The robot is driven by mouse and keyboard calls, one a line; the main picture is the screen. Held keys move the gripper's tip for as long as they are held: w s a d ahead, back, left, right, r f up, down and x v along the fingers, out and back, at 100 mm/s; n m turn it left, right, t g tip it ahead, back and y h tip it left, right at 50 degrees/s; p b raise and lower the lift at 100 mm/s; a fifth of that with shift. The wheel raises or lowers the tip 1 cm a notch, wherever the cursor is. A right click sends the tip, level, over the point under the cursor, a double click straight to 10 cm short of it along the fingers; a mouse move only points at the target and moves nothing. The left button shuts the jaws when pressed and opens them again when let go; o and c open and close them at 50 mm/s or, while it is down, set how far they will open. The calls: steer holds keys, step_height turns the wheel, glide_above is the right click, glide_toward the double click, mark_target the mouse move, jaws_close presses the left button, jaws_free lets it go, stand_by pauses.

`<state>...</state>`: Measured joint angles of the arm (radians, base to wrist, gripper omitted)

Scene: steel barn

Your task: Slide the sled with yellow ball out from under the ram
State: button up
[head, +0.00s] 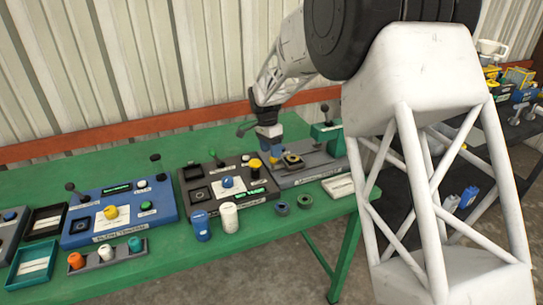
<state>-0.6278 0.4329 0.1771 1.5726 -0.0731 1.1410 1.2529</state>
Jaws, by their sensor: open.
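A grey press fixture (306,173) stands at the right end of the green table, with a green upright block (326,132) at its back right that looks like the ram's housing. A dark sled-like piece (292,161) lies on the fixture. A small yellow ball (275,160) shows at its left end, close to the gripper. My gripper (270,150) points down with blue fingertips just above and beside the yellow ball. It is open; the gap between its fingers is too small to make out. Whether the fingers touch the ball cannot be told.
A black control box (226,186) stands just left of the fixture, with a blue control box (121,209) further left.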

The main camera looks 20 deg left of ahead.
steer(key=shift+w+a+r, duration=0.1)
steer(key=shift+a+r, duration=0.1)
steer(key=shift+r, duration=0.9)
steer(key=shift+w+a+r, duration=0.1)
steer(key=shift+a+r, duration=0.05)
steer(key=shift+r, duration=0.95)
steer(key=shift+d+r, duration=0.1)
steer(key=shift+d, duration=0.1)
steer(key=s+d+r+n+y, duration=0.1)
steer(key=s+d+r, duration=0.4)
steer(key=d, duration=0.6)
steer(key=s+d+r+n+t, duration=0.1)
steer(key=s+d+r, duration=0.4)
steer(key=d, duration=0.6)
steer(key=s+d+r+n+y, duration=0.1)
steer(key=s+d+r, duration=0.4)
steer(key=d, duration=0.6)
steer(key=s+d+f+n+t, duration=0.1)
steer(key=s+d+f, duration=0.1)
steer(key=s+d, duration=0.7)
steer(key=s+d+f+n+t, duration=0.1)
steer(key=s+d, duration=0.8)
steer(key=s, duration=1)
steer(key=shift+d+f+n+t, duration=0.3)
steer(key=shift+f+n+t, duration=0.1)
steer(key=shift+f+n, duration=0.35)
